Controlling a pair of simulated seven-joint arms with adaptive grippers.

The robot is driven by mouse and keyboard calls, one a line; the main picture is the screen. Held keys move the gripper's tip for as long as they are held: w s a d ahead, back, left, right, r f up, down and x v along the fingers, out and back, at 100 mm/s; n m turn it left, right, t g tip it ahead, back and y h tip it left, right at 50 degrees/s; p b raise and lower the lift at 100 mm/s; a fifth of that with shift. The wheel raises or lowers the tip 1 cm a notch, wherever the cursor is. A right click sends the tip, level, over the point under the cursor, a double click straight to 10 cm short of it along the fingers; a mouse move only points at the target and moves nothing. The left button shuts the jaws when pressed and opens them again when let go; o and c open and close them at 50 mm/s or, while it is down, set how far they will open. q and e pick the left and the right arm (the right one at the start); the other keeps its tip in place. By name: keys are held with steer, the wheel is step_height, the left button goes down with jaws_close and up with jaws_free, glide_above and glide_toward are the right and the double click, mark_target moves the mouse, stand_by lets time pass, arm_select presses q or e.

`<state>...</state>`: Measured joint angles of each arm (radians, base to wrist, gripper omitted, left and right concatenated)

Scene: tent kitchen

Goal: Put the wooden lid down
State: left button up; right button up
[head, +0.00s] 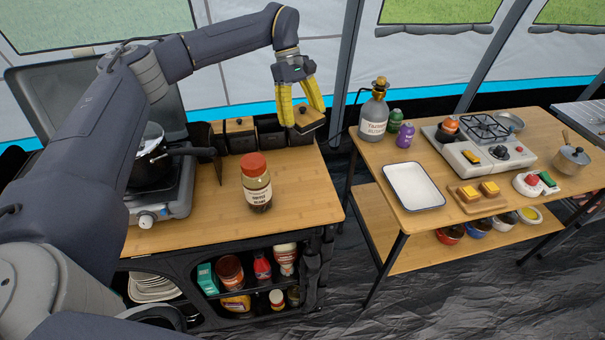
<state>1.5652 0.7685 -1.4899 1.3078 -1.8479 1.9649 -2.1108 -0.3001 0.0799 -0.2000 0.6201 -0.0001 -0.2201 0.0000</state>
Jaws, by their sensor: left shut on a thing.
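My left gripper (306,112) reaches in from above with its yellow fingers shut on the wooden lid (310,124). The lid is small, square and tilted, and is held above the right end of a row of dark canisters at the back of the left table. The left canister of the row (240,139) has a wooden lid on it. The middle canister (271,136) appears open on top. The right canister (300,138) is partly hidden behind the held lid, and I cannot tell whether they touch. My right gripper is not in view.
A jar with a red lid (257,184) stands on the left wooden table (305,195), with bare wood to its right. A dark pot (150,165) sits on a stove at left. Across a gap, the right table holds a white tray (413,186) and a gas stove (480,150).

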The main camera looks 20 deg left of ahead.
mark_target(304, 176)
arm_select(q)
steer(key=shift+s+f+m, duration=0.1)
steer(key=shift+m, duration=0.3)
step_height(304, 176, down, 20)
steer(key=shift+r, duration=0.1)
stand_by(0.5)
steer(key=o, duration=1.2)
steer(key=v, duration=1.2)
steer(key=shift+d, duration=0.1)
steer(key=shift+w+d, duration=0.1)
steer(key=shift+w, duration=0.15)
